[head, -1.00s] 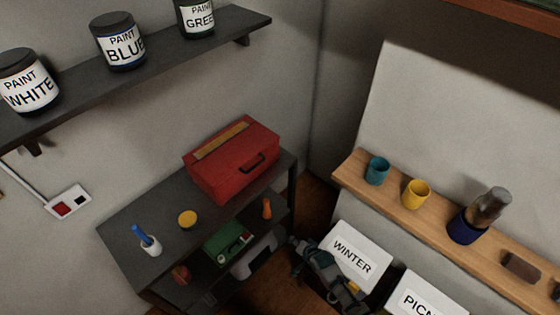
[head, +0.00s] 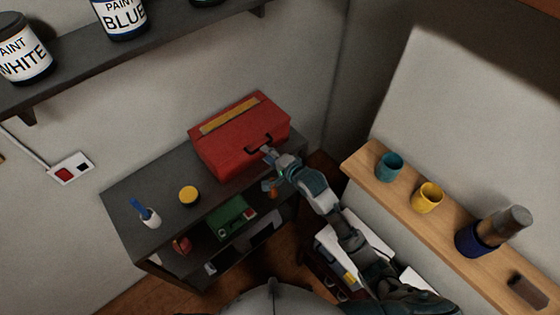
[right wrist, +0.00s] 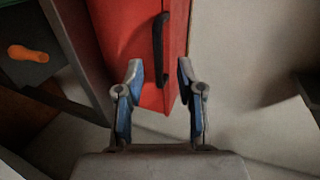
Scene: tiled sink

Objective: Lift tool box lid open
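The red tool box (head: 225,150) stands on the dark shelf unit with its lid (head: 232,118) shut. A tan strip runs along the top of the lid. The dark handle (head: 259,144) is on the front face. My right gripper (head: 268,154) is right at the front of the box by the handle. In the right wrist view my right gripper (right wrist: 159,72) is open, its two blue-grey fingers on either side of one end of the handle (right wrist: 158,45). Contact with the handle cannot be told. My left gripper is not in view.
On the shelf unit (head: 150,180) are a yellow-topped tin (head: 189,195) and a white cup with a blue item (head: 149,214). A green case (head: 230,215) sits on the level below. A wooden shelf (head: 408,204) with cups is at right, close to my right arm.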

